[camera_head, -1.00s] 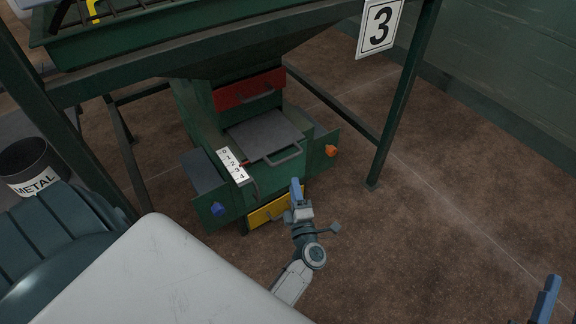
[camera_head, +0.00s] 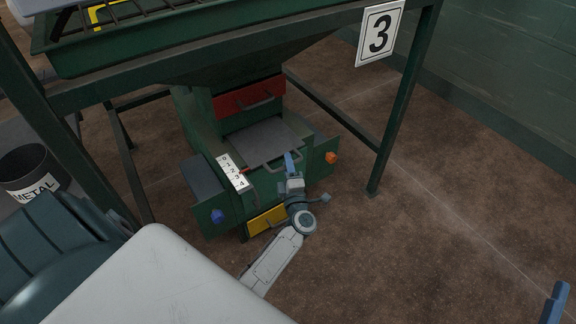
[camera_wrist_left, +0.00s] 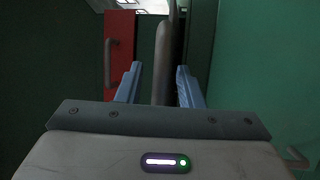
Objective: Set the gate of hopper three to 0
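Hopper three's green chute stands mid-view in the head view. Its grey gate plate (camera_head: 262,138) is slid part way out, with a bar handle (camera_head: 283,163) at its front edge. A white scale (camera_head: 232,173) numbered 0 to 4 lies along its left side. A small red pointer (camera_head: 245,168) is near the scale's middle; its exact mark is too small to tell. My left gripper (camera_head: 290,162) is at the handle. In the wrist view its blue fingers (camera_wrist_left: 160,85) are apart, with a grey bar (camera_wrist_left: 163,62) between them. Only a blue part of my right gripper (camera_head: 555,303) shows.
A red drawer-like panel (camera_head: 250,97) with a handle is above the gate, and a yellow one (camera_head: 267,219) is below. Blue (camera_head: 217,215) and orange (camera_head: 331,157) knobs stick out on each side. The "3" sign (camera_head: 380,33) hangs on the frame. A METAL bin (camera_head: 30,170) stands left.

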